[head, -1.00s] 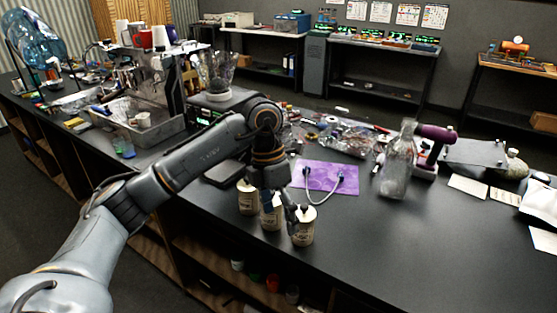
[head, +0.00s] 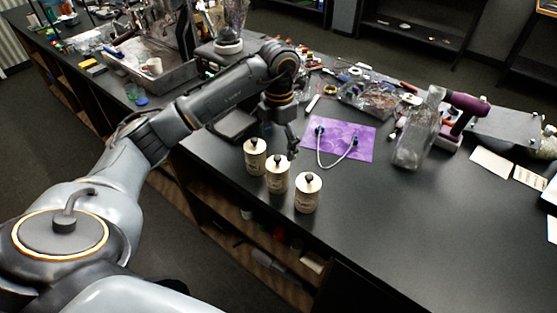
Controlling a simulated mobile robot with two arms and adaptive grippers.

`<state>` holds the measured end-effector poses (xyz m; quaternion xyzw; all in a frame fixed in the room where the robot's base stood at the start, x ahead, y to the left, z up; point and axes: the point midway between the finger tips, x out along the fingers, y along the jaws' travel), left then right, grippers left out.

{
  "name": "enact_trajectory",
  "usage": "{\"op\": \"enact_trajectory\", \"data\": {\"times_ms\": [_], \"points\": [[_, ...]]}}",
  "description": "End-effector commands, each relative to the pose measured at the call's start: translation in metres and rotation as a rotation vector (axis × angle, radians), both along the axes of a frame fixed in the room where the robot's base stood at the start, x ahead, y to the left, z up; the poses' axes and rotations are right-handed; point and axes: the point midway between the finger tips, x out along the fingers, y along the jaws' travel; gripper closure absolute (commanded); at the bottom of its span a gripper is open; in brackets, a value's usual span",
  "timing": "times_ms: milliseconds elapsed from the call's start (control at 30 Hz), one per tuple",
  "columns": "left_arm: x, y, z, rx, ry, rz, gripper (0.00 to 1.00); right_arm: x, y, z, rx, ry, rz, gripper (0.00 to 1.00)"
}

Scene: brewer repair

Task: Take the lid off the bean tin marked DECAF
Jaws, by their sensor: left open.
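Three cream bean tins with dark-knobbed lids stand in a slanting row near the counter's front edge: a left tin (head: 255,158), a middle tin (head: 277,177) and a right tin (head: 308,195). All three have their lids on. Their label print is too small to read, so I cannot tell which is DECAF. My left gripper (head: 281,146) is open and empty, pointing down just behind the left and middle tins. Its fingers are partly hidden by the tins. My right gripper is out of view.
A purple mat (head: 349,138) with a looped cable (head: 331,165) lies behind the tins. A clear glass bottle (head: 414,138) and a purple-handled tool (head: 465,108) stand to the right. The counter (head: 400,235) is bare right of the tins.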

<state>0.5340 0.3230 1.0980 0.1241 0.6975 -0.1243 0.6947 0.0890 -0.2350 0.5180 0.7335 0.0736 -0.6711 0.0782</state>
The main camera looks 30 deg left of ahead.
Motion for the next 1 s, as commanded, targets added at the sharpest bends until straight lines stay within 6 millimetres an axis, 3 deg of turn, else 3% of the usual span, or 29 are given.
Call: {"op": "enact_trajectory", "data": {"times_ms": [233, 400, 667, 1000], "points": [[-0.002, 0.002, -0.026, -0.002, 0.007, 0.0, 0.13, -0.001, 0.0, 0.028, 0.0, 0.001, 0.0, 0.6], [-0.001, 0.002, -0.048, -0.002, 0.003, -0.001, 0.13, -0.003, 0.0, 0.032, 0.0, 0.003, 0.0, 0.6], [-0.001, 0.002, -0.053, -0.001, 0.0, -0.001, 0.13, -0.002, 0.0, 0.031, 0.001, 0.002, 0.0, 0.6], [-0.001, 0.002, -0.052, -0.001, 0.001, -0.001, 0.8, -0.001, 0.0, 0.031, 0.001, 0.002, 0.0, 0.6]]}}
